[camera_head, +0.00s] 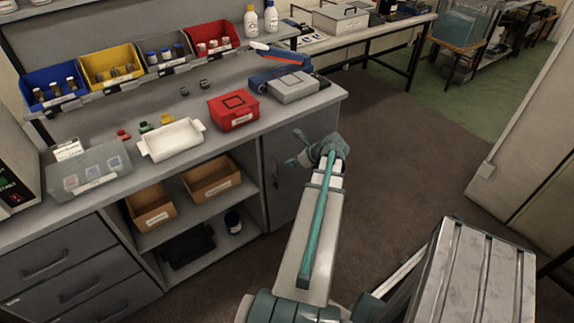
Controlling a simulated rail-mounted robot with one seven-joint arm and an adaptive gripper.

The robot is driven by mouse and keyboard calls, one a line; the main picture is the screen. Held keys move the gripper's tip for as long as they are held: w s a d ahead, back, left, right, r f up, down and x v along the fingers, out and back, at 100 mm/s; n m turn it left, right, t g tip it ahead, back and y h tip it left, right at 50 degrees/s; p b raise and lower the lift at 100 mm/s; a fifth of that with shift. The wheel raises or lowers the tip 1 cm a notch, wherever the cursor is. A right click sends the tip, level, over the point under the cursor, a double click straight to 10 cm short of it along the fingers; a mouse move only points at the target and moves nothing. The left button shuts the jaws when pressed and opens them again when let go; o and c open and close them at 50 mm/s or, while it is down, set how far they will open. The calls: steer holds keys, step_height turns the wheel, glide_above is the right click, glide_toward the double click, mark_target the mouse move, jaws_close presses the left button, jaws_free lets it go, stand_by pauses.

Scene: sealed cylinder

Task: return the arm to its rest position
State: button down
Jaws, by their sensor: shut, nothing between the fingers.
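My arm reaches up from the bottom middle of the head view, with a pale grey link and a teal strip along it. Its far end bends to the left beside the right end of the workbench. My gripper (297,149) is at that end, small and partly hidden by the wrist. It is shut and holds nothing that I can see. It is in front of the bench's grey cabinet door in the picture, over the dark floor side. I cannot tell the gap between them.
The grey workbench (322,99) carries a white tray (172,141), a red box (233,110), a clear-lidded case (90,172) and a blue device (280,75). Coloured bins stand behind. A ribbed metal surface (470,275) is at lower right. The dark floor (400,150) right of my arm is clear.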

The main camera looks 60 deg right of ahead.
steer(key=a+f+n+g+y, duration=0.2)
steer(key=a+f+n+g, duration=0.2)
steer(key=a+f+n, duration=0.75)
steer(key=a+f+n+g+y, duration=0.1)
steer(key=a+f+n+g, duration=0.3)
steer(key=a+f+n, duration=0.95)
steer(key=s+a+f+n+g+h, duration=0.1)
steer(key=s+a+f+n+g, duration=0.1)
steer(key=s+a, duration=0.3)
steer(key=s+a+f+n+g+h, duration=0.1)
steer(key=s+a+n, duration=0.4)
steer(key=a, duration=0.9)
steer(key=s+a+f+n+g, duration=0.3)
steer(key=s+a+n+g, duration=0.1)
steer(key=a, duration=0.5)
steer(key=shift+s+a+f+g+h, duration=0.15)
steer(key=shift+s+a+g+h, duration=0.2)
steer(key=shift+s, duration=0.35)
